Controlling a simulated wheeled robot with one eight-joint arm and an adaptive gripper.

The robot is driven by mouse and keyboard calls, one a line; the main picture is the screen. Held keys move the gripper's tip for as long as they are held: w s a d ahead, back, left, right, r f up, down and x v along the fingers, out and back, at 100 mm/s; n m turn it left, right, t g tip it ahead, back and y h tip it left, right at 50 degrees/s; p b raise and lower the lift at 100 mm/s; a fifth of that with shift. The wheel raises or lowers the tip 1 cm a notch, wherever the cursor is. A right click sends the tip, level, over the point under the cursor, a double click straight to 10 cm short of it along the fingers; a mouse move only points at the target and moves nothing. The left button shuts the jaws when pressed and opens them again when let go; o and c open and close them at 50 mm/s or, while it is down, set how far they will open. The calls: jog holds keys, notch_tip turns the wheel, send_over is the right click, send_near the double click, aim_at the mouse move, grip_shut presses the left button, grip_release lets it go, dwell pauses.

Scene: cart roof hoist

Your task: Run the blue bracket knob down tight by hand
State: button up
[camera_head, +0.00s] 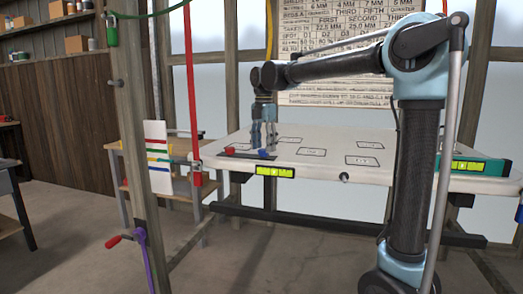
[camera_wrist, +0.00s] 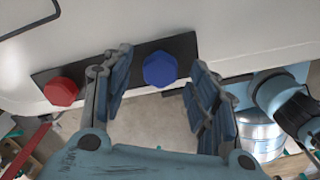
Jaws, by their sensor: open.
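The blue knob (camera_wrist: 159,69) is a faceted knob on a dark bracket plate (camera_wrist: 112,66) at the edge of the white roof panel. In the wrist view it lies between my gripper's (camera_wrist: 160,77) two spread fingers, with a gap on each side. No contact shows. In the head view my gripper (camera_head: 264,147) points down over the panel's left front corner, right at the blue knob (camera_head: 263,154). The fingers partly hide that spot. I cannot tell whether the knob is seated on the plate.
A red knob (camera_wrist: 61,91) sits on the same plate, left of the blue one. The white panel (camera_head: 310,170) has several black-outlined boxes. A green-yellow level (camera_head: 275,171) is at its front edge. A post with a red strap (camera_head: 191,90) stands to the left.

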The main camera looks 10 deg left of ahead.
jog(key=shift+f, duration=0.85)
